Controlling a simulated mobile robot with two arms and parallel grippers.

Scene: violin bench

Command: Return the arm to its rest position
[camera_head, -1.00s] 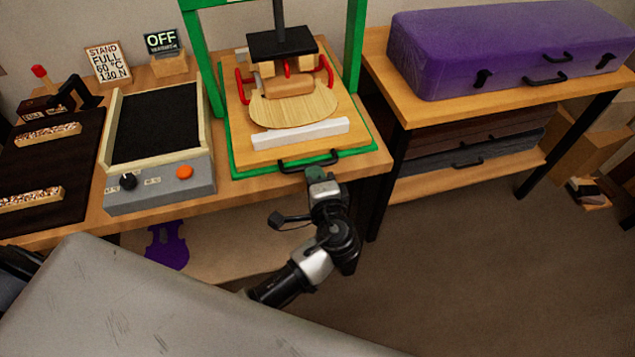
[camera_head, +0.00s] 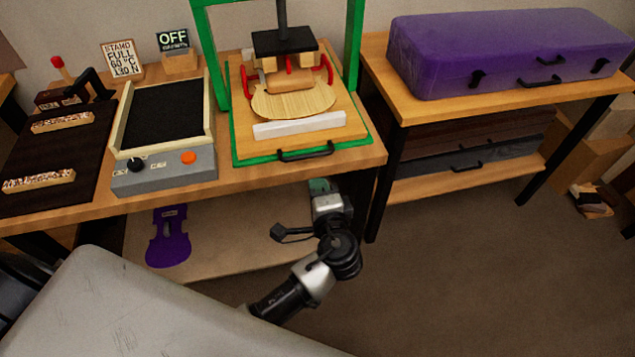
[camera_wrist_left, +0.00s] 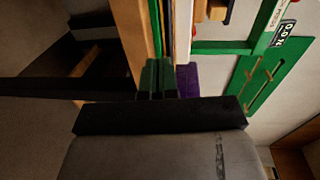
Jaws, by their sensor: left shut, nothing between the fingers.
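My left arm comes in at the bottom of the head view. Its gripper (camera_head: 321,187) hangs in front of the bench (camera_head: 235,180), below the front edge and apart from the press tray handle (camera_head: 305,154). In the left wrist view its green fingers (camera_wrist_left: 157,78) are together with nothing between them. My right gripper does not show in either view.
The green press (camera_head: 354,50) holds a wooden plate (camera_head: 292,104) on its board. A grey control box (camera_head: 165,172) stands to its left. A purple case (camera_head: 500,50) lies on the right table. A purple violin-shaped piece (camera_head: 168,240) is under the bench.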

